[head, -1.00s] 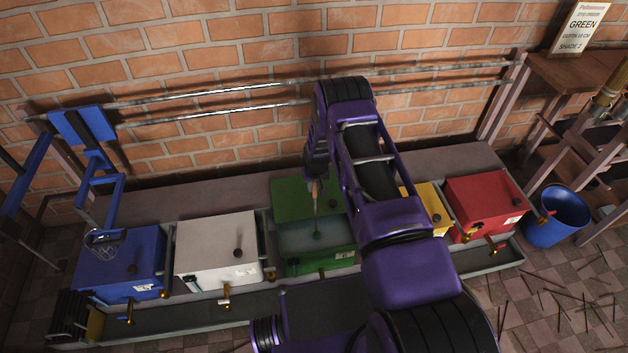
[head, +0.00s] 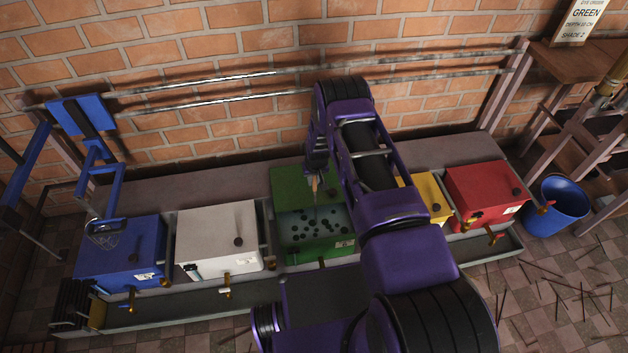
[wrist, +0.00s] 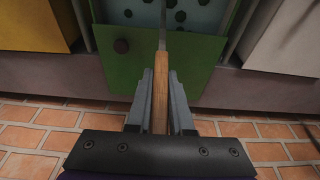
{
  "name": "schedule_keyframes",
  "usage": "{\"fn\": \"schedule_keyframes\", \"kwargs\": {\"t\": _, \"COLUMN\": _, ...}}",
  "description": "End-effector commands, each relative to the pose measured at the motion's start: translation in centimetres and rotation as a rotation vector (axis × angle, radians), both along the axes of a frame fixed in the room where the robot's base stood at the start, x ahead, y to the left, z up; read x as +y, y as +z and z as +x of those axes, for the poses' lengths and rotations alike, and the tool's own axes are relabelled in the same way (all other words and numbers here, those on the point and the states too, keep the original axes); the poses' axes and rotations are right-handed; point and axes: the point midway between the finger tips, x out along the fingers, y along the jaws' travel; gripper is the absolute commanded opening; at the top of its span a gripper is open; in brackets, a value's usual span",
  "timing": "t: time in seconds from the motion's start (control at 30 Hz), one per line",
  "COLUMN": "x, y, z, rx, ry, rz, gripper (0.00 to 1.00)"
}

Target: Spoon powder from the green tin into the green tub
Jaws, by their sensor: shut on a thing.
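The green tub (head: 336,249) stands in the middle of the row with its lid (head: 290,185) raised at the back. Its pale liquid carries several dark spots. In the wrist view the lid (wrist: 130,70) and the spotted liquid (wrist: 188,18) also show. My gripper (wrist: 160,85) is shut on the wooden handle of the spoon (wrist: 161,105), whose thin shaft points into the tub opening. In the head view my gripper (head: 316,170) is above the tub, holding the spoon downward. The spoon's bowl is not clearly seen. I cannot make out the green tin.
White (head: 218,240) and blue (head: 122,252) tubs stand to the left, yellow (head: 428,197) and red (head: 484,193) tubs to the right, all lidded. A GREEN sign (head: 583,22) is on the wooden shelf (head: 572,72). A blue bucket (head: 557,205) and scattered sticks are on the floor.

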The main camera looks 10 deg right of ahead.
Motion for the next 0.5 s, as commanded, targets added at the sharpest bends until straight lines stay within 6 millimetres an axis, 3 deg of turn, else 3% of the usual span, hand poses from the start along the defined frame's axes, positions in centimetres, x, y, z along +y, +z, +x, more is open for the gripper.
{"fn": "schedule_keyframes", "kwargs": {"t": 0.27, "x": 0.0, "y": 0.3, "z": 0.0, "rx": -0.001, "ry": 0.000, "rz": 0.000, "gripper": 0.00}}
{"fn": "schedule_keyframes", "kwargs": {"t": 0.5, "x": 0.0, "y": 2.7, "z": 0.1, "rx": -0.001, "ry": 0.000, "rz": 0.000, "gripper": 0.00}}
